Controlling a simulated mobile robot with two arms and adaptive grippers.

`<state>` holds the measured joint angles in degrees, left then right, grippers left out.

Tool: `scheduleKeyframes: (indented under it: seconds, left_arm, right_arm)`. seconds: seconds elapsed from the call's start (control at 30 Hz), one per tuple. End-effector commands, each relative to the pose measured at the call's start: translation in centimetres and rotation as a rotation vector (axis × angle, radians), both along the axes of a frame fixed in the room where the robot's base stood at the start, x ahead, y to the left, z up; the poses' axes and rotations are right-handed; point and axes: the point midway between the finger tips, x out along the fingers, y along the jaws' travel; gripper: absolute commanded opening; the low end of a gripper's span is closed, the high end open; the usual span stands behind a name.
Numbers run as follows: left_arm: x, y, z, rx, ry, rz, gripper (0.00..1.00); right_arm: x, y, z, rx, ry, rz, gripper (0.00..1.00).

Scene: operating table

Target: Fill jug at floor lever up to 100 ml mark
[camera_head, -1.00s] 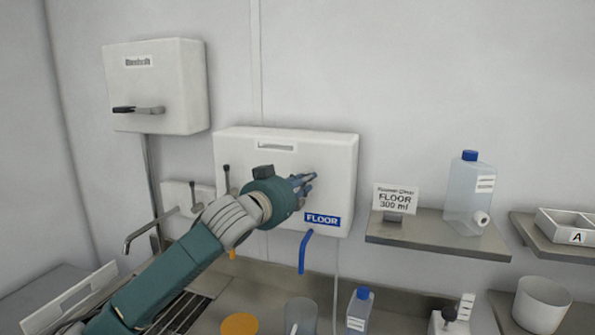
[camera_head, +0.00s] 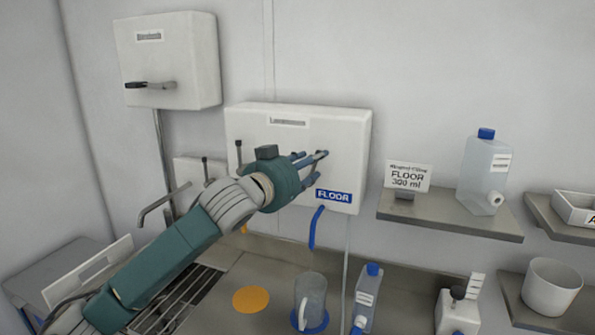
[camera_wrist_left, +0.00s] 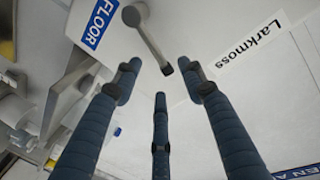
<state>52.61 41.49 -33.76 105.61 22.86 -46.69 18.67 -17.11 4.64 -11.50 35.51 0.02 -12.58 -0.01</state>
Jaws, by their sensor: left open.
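The white dispenser box (camera_head: 298,135) on the wall bears a blue FLOOR label (camera_head: 334,196), which also shows in the left wrist view (camera_wrist_left: 99,22). Its grey lever (camera_wrist_left: 148,35) hangs between my left gripper's spread fingers in the left wrist view. My left gripper (camera_head: 312,160) is open at the box's front, around the lever's end; contact cannot be told. A blue spout tube (camera_head: 316,228) curves down from the box. The clear jug (camera_head: 312,293) stands below on a blue disc (camera_head: 315,326); its marks and liquid level are unreadable. My right gripper is out of view.
A second white box with a black-tipped lever (camera_head: 168,60) hangs upper left. A shelf (camera_head: 440,218) holds a FLOOR 300 ml card (camera_head: 408,177) and a blue-capped bottle (camera_head: 482,178). A blue-capped bottle (camera_head: 366,298) stands right of the jug, an orange disc (camera_head: 251,299) left.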

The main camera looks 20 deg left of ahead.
Motion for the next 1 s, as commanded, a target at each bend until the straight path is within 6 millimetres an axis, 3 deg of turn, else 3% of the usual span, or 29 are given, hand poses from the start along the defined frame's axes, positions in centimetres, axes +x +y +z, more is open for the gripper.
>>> scheduleKeyframes:
  seconds: [0.2, 0.4, 1.0]
  left_arm:
    - [-4.7, 1.0, 0.1, 0.004, 0.001, -0.001, 0.41]
    - [-7.4, 1.6, 0.3, 0.002, 0.003, -0.001, 0.41]
    - [-8.1, 1.7, 0.4, 0.0, 0.002, -0.001, 0.41]
  right_arm:
    - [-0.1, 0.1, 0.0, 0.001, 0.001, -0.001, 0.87]
    - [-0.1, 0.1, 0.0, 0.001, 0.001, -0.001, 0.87]
    - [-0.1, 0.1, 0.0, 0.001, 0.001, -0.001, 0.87]
